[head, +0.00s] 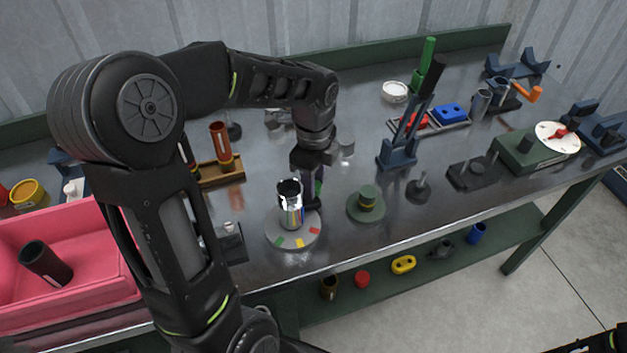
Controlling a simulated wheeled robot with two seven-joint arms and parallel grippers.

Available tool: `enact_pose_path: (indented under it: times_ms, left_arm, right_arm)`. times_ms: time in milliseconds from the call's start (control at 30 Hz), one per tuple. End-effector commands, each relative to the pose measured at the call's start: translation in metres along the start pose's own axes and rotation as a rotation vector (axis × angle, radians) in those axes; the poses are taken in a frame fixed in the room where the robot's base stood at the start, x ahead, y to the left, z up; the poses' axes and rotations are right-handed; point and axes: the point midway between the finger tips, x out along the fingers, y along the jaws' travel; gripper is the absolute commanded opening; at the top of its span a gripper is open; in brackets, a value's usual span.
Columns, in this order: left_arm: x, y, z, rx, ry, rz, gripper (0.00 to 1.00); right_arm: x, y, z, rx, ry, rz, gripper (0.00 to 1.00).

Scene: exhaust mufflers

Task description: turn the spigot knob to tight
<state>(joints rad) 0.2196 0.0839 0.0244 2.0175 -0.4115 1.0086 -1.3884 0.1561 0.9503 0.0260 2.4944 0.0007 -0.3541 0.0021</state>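A shiny chrome spigot (291,211) stands upright on a round grey base (275,236) near the table's front edge. I cannot make out a separate knob on the spigot. My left gripper (313,196) points down just behind and to the right of the spigot. A dark finger shows close beside the chrome; whether it touches, and how far apart the fingers are, I cannot tell because the spigot hides part of them.
A green stepped round piece (367,200) stands close to the right of the base. A pink bin (70,235) is at the left. A blue stand (397,155) with tall handles and a green box with a white dial (557,137) are farther right. A green rail runs along the back.

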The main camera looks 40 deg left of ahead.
Motion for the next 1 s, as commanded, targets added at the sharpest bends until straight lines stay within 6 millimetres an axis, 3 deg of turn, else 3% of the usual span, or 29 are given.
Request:
enact_pose_path:
  times_ms: [233, 567, 733, 1000]
  left_arm:
    - [0.000, 0.000, 0.000, -0.001, 0.000, -0.001, 0.54]
    - [-0.003, 0.000, 0.000, -0.002, 0.000, 0.000, 0.54]
    - [-0.020, -0.001, 0.000, -0.002, 0.000, -0.004, 0.54]
    - [-0.064, -0.001, 0.000, -0.001, 0.000, -0.004, 0.54]
  right_arm:
    - [0.000, 0.000, 0.000, 0.000, 0.000, 0.000, 0.73]
    - [0.000, 0.000, 0.000, 0.000, 0.000, 0.000, 0.73]
    - [0.002, 0.001, 0.000, 0.000, 0.000, 0.000, 0.73]
    - [0.004, 0.001, 0.000, -0.001, 0.001, -0.001, 0.73]
